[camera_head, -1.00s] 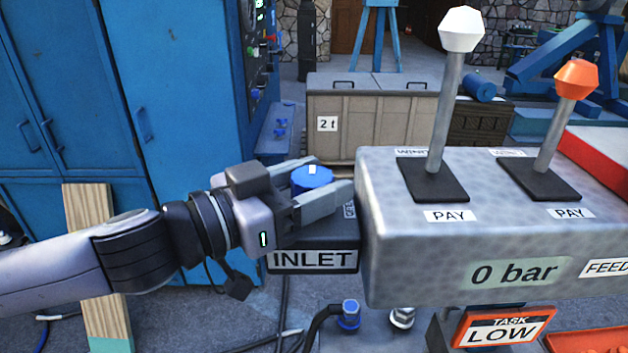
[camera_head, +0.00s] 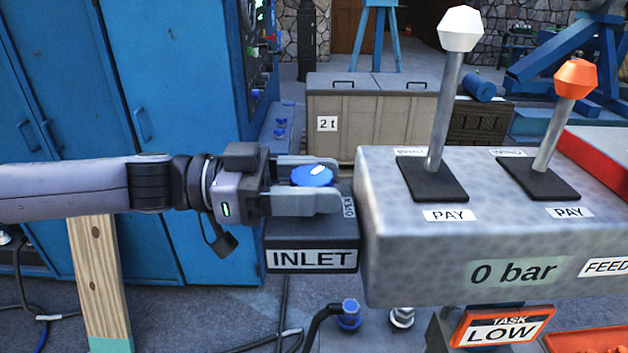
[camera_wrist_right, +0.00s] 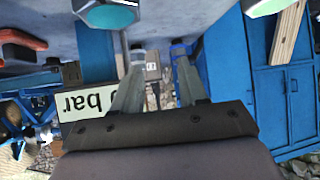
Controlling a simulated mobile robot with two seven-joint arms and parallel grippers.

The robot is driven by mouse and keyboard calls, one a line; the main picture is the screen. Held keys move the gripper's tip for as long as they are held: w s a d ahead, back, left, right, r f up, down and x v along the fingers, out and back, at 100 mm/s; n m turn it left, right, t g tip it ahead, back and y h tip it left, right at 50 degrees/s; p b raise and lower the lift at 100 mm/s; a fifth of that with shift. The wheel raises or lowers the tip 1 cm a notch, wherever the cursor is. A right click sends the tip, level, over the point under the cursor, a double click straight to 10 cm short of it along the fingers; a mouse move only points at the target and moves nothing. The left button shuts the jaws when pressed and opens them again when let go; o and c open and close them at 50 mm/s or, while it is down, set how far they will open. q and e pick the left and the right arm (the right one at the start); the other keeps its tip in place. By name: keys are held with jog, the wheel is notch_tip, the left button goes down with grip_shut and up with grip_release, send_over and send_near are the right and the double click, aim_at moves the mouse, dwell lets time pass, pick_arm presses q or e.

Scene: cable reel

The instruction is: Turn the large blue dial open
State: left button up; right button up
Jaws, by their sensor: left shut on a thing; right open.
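The large blue dial (camera_head: 312,176) sits on top of the dark block labelled INLET (camera_head: 311,259), left of the grey control box. A white mark on the dial slants up to the right. My left gripper (camera_head: 325,180) comes in from the left and is shut on the dial, one finger along its far side and one along its near side. The near finger hides the dial's lower edge. Part of a label shows right of the dial. My right gripper (camera_wrist_right: 157,82) shows only in its own wrist view, open, with nothing between its fingers.
The grey control box (camera_head: 470,255) carries a white-knobbed lever (camera_head: 450,90) and an orange-knobbed lever (camera_head: 563,105), both standing up. Its display reads 0 bar. A TASK LOW sign (camera_head: 500,327) is below it. Blue cabinets (camera_head: 180,90) stand behind my left arm.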

pick_arm(q)
jog(key=m+g+y, duration=0.1)
jog(key=m+g, duration=0.2)
jog(key=g, duration=0.1)
jog(key=m+g+y, duration=0.1)
jog(key=m+g, duration=0.2)
jog(key=g, duration=0.2)
jog(key=shift+f+y, duration=0.1)
jog(key=shift+y, duration=0.3)
jog(key=shift+s+m+g+y+b, duration=0.1)
jog(key=shift+m+g+y+b, duration=0.25)
jog(key=shift+m+g+y, duration=2.05)
jog(key=shift+g, duration=0.3)
jog(key=o, duration=0.9)
jog(key=shift+o, duration=0.2)
jog(key=shift+a+n+t+h, duration=0.1)
jog(key=shift+n+t+h, duration=0.3)
jog(key=shift+t+h, duration=0.15)
